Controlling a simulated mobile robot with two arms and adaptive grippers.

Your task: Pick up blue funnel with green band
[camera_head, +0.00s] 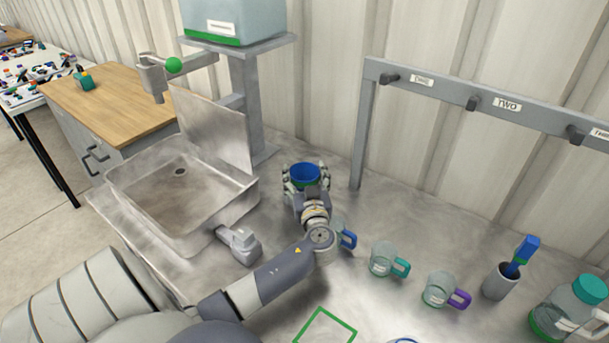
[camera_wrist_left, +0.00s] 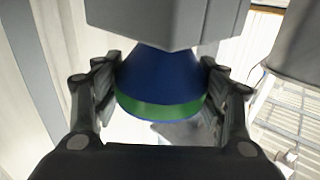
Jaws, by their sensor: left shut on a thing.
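The blue funnel (camera_head: 306,171) with a green band is in the middle of the head view, between the fingers of my left gripper (camera_head: 305,181). In the left wrist view the funnel (camera_wrist_left: 160,85) shows its blue cone and the green band around its wide rim. The fingers of my left gripper (camera_wrist_left: 160,98) are on both sides of it, shut on it. Its narrow end is hidden behind a grey block at the top of that view. I cannot tell how high the funnel is above the counter. My right gripper is not in view.
A metal sink (camera_head: 188,190) lies left of the gripper. Behind stands a pedestal (camera_head: 245,90) bearing a tank (camera_head: 235,18). Clear mugs (camera_head: 384,258) and a grey cup (camera_head: 498,283) stand to the right, below a hook rail (camera_head: 440,90). A green square outline (camera_head: 326,326) marks the front counter.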

